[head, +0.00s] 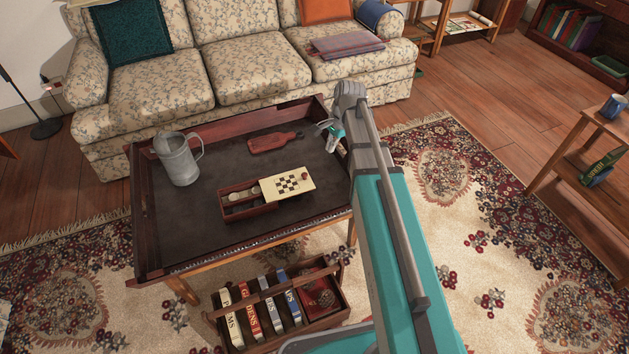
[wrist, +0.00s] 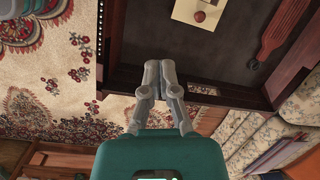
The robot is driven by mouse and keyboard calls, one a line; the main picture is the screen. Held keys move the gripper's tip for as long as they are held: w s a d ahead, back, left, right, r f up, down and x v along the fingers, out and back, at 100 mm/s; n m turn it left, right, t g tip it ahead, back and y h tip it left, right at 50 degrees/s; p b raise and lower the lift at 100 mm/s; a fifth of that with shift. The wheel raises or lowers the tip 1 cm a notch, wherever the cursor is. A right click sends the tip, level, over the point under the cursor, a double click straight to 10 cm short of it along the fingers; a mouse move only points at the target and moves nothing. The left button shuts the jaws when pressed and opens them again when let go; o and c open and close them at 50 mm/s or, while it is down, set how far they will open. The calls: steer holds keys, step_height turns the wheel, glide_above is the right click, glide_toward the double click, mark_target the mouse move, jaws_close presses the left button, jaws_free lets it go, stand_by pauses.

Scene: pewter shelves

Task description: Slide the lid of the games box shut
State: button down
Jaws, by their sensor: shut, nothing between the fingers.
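The games box (head: 251,211) is a dark reddish wooden box on the tray-topped table. Its cream lid (head: 272,191) has a checkered board pattern and a small brown knob (head: 304,176). The lid covers the right part of the box; the left part is open and shows round pale pieces inside. In the wrist view, the knob end of the lid (wrist: 183,12) shows at the top. My gripper (head: 328,127) is shut and empty near the table's right rim, to the right of and behind the box. Its closed fingers (wrist: 159,66) also show in the wrist view, apart from the lid.
A red paddle-shaped board (head: 275,142) lies behind the box, and a grey metal jug (head: 177,160) stands at the left. The table's raised rim (head: 140,225) surrounds the dark top. A wooden book carrier (head: 340,318) sits below in front. A sofa (head: 240,70) stands behind.

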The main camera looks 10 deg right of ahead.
mark_target(309, 178)
steer(key=w+d+f+m+y+b, duration=0.1)
steer(key=w+d+f+m+b, duration=0.3)
steer(key=w+f+m+b, duration=0.3)
steer(key=shift+w+f+y+b, duration=0.3)
steer(key=shift+w+f+b, duration=0.55)
steer(key=shift+f+b, duration=1.35)
steer(key=shift+f, duration=0.15)
steer(key=shift+f, duration=0.2)
steer(key=b+x, duration=0.9)
steer(key=shift+w+f, duration=0.15)
steer(key=shift+f, duration=0.15)
steer(key=shift+a+f, duration=0.15)
steer(key=shift+a, duration=0.15)
steer(key=shift+w+a, duration=0.2)
steer(key=shift+a, duration=1.6)
